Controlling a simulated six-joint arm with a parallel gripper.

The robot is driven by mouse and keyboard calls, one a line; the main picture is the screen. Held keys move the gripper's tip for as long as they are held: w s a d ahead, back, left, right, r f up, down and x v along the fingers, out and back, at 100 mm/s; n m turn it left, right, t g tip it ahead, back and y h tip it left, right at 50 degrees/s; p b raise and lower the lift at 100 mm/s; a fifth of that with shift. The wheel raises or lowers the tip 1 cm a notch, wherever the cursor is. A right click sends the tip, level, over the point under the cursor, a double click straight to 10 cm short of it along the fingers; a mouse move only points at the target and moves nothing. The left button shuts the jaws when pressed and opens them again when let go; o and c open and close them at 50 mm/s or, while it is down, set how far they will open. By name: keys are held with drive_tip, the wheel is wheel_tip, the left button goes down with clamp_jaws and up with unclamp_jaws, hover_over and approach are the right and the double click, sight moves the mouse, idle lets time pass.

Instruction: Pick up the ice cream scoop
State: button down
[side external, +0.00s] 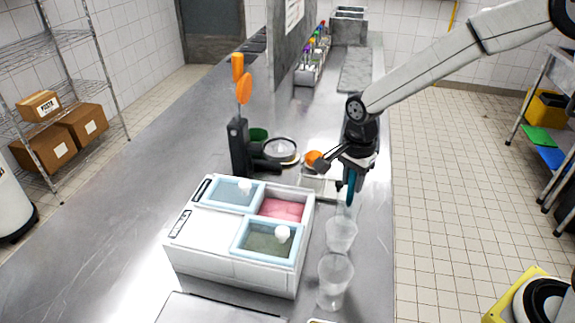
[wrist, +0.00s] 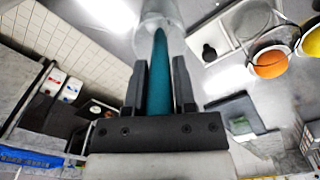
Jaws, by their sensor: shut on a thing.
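The ice cream scoop, seen by its teal handle (side external: 351,186), hangs roughly upright below my gripper (side external: 349,178). In the wrist view the teal handle (wrist: 159,75) lies between the two black fingers of my gripper (wrist: 159,65), which are shut on it. A pale, see-through shape surrounds the handle's far end there; I cannot tell whether it is the scoop head or a cup beyond it. In the side view the scoop's lower end is faint above a clear cup (side external: 341,235).
A white ice cream box (side external: 205,232) with lidded tubs stands left of the scoop. A second clear cup (side external: 334,282) stands nearer the camera. A black holder (side external: 239,148) with orange-tipped utensils and an orange item (side external: 314,158) are behind. The counter's right edge is close.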

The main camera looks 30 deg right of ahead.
drive_tip(key=shift+r, duration=0.15)
wheel_tip(320, 180, up, 10)
drive_tip(key=shift+f, duration=0.1)
idle(0.6)
drive_tip(key=shift+w+a, duration=0.1)
idle(0.4)
